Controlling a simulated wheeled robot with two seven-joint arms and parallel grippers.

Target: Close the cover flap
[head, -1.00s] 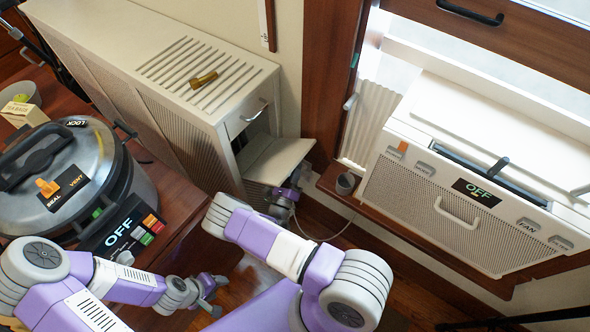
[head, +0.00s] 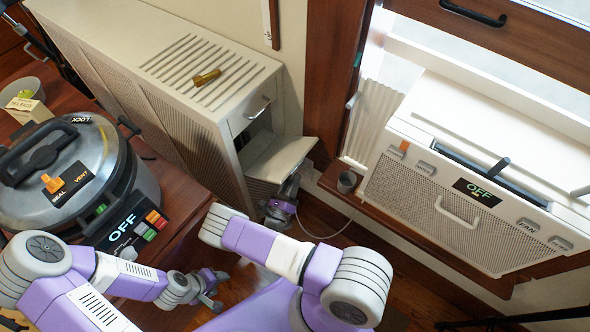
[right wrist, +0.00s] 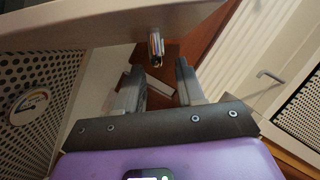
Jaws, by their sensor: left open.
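The cover flap (head: 280,157) is a pale panel at the near right end of the long cream cabinet (head: 185,60). It hangs open, sticking out below the dark opening (head: 256,125). My right gripper (head: 292,183) is just below the flap's outer right edge; I cannot tell whether they touch. In the right wrist view its two fingers (right wrist: 160,90) stand apart with nothing between them. A pale panel, probably the flap's underside (right wrist: 60,30), spans the upper left there, with a small metal piece at its edge. My left gripper (head: 211,290) is open and empty, low over the floor.
A pressure cooker (head: 120,165) stands on the wooden table at left. A brass piece (head: 206,77) lies on the cabinet's slatted top. A cord runs below the sill.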

